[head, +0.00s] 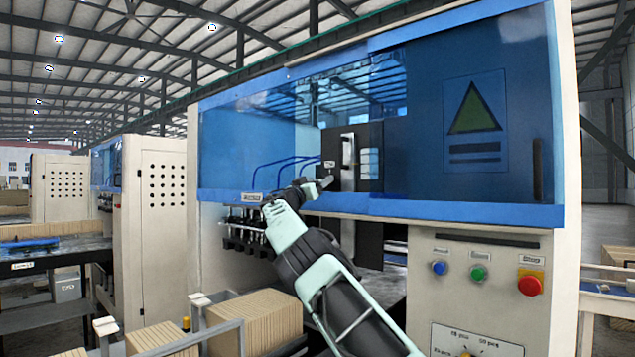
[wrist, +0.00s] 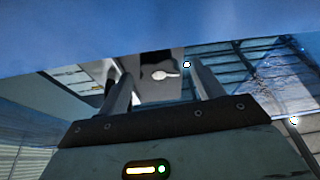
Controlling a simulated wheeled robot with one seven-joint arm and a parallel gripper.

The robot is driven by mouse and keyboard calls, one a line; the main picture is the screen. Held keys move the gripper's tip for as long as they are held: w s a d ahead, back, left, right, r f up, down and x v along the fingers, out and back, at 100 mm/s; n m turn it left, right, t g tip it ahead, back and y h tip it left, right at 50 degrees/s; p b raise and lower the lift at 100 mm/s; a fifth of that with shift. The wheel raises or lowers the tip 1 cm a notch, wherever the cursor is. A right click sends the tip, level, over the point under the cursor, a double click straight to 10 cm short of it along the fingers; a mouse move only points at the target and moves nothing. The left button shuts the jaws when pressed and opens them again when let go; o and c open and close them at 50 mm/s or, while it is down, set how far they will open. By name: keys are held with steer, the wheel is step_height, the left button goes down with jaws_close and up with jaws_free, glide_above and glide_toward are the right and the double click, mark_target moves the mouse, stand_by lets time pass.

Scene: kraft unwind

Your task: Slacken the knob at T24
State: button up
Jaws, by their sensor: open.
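My gripper (head: 324,183) is raised in front of the blue-tinted window of the machine, just below a small white label (head: 328,163) on a dark panel. The label's text is too small to read, so I cannot tell whether it says T24. In the wrist view my gripper (wrist: 160,82) shows two fingers apart with nothing held. A small pale rounded piece with a short stem (wrist: 163,75) appears between and beyond the fingers, against a dark patch. It may be the knob, but I cannot be sure. In the head view the gripper hides what lies directly behind it.
A pale vertical bar (head: 348,163) stands right of the gripper. The blue guard frame (head: 450,211) runs below and right. Blue, green and red buttons (head: 530,283) sit on the lower right panel. Stacked cardboard (head: 255,320) lies below left. Blue hoses (head: 270,167) hang behind the window.

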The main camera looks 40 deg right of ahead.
steer(key=shift+c, duration=0.4)
steer(key=c, duration=0.9)
steer(key=shift+f+n+b, duration=0.15)
steer(key=shift+n+b, duration=0.15)
steer(key=shift+b, duration=0.2)
steer(key=shift+s+r+n+t+y+b, duration=0.1)
steer(key=shift+n+t+y+b, duration=0.25)
steer(key=shift+n+t+b, duration=0.95)
steer(key=shift+r+n+t+y+b, duration=0.15)
steer(key=shift+n+y+b, duration=0.45)
steer(key=shift+n, duration=1.45)
steer(key=shift+s+n+t+y+b, duration=0.15)
steer(key=shift+n+t+b, duration=0.6)
steer(key=shift+n+b, duration=0.65)
steer(key=shift+w+n, duration=0.1)
steer(key=shift+n, duration=0.25)
